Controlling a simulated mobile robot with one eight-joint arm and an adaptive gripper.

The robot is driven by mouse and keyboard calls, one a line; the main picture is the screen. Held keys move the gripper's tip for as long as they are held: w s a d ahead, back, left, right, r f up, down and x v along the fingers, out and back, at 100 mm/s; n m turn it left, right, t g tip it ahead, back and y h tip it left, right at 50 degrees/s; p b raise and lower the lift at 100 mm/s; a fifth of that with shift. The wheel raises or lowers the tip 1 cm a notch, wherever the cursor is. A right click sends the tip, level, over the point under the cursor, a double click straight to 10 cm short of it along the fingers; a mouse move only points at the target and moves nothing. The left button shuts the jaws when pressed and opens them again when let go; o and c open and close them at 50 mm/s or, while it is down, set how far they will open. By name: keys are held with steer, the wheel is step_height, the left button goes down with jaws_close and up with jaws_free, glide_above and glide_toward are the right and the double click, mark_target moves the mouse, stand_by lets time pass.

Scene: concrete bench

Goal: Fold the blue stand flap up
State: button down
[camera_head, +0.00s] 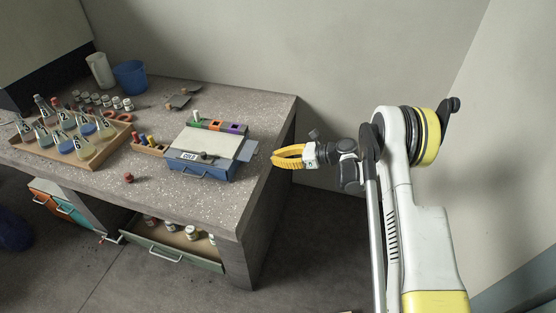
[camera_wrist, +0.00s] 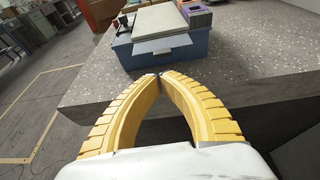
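The blue stand (camera_head: 200,172) sits near the right end of the bench, with a pale grey top and a "COLD" label on its front. It also shows in the wrist view (camera_wrist: 195,47). A grey flap (camera_head: 248,151) sticks out from its right side; in the wrist view the flap (camera_wrist: 160,45) juts out roughly level toward me. My gripper (camera_head: 273,161) has yellow fingers and hangs just off the bench's right edge, to the right of the flap and apart from it. In the wrist view its fingertips (camera_wrist: 160,76) meet with nothing visible between them.
A rack with colored blocks (camera_head: 215,125) stands behind the stand. A wooden tray of flasks (camera_head: 78,158) is at left, beside a small vial box (camera_head: 150,150). An open drawer (camera_head: 165,258) juts out below the bench. The bench's right corner near the gripper is clear.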

mark_target(250, 151)
steer(key=b+x, duration=0.2)
steer(key=x, duration=0.4)
steer(key=shift+a+f, duration=0.15)
steer(key=shift+a, duration=0.1)
steer(key=shift+r+h+p, duration=0.35)
steer(key=shift+h+p, duration=0.05)
steer(key=shift+h, duration=0.1)
steer(key=shift+d+g+h, duration=0.1)
steer(key=shift+g+h, duration=0.2)
steer(key=shift+r+h+p, duration=0.1)
steer(key=shift+h+p, duration=0.2)
steer(key=shift+p, duration=0.05)
